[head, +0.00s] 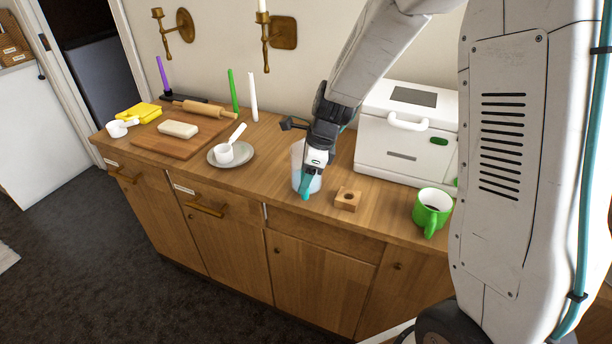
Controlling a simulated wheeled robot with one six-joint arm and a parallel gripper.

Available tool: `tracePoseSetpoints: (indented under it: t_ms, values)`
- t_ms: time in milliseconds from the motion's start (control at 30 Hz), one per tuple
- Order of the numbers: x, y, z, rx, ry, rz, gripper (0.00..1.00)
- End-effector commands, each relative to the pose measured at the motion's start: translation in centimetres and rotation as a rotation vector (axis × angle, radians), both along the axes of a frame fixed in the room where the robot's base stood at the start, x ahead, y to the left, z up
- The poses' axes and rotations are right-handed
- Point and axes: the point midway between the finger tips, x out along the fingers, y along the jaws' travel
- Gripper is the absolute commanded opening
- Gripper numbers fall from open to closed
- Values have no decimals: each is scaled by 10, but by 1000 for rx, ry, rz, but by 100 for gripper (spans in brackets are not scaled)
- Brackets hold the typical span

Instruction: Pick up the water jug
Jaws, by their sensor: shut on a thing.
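The water jug (298,172) is a clear, slightly bluish vessel standing on the wooden counter, between the grey saucer and a small wooden block. My gripper (306,190) is at the jug from above and in front, with its teal fingertip pointing down along the jug's near side. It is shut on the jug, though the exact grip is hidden. The arm and gripper cover much of the jug's right side. The jug looks upright; whether its base touches the counter is hard to tell.
A wooden block with a hole (348,198) is close on the right, then a green mug (432,210) and a white cooker (408,135) behind. Further left is a cutting board (160,145) with a rolling pin (205,109).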

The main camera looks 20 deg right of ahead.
Motion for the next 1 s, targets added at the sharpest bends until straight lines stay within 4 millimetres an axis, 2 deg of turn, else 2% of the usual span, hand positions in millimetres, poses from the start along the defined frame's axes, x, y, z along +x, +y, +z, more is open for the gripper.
tracePoseSetpoints:
  t_ms: [267, 467, 900, 1000]
  values:
    - [1, 0, 14, 0, -5, 1, 21]
    - [-3, 0, 39, -1, -4, 0, 21]
    - [-113, -3, 47, 0, -3, 0, 21]
    - [-132, -4, 48, 0, -3, 0, 21]
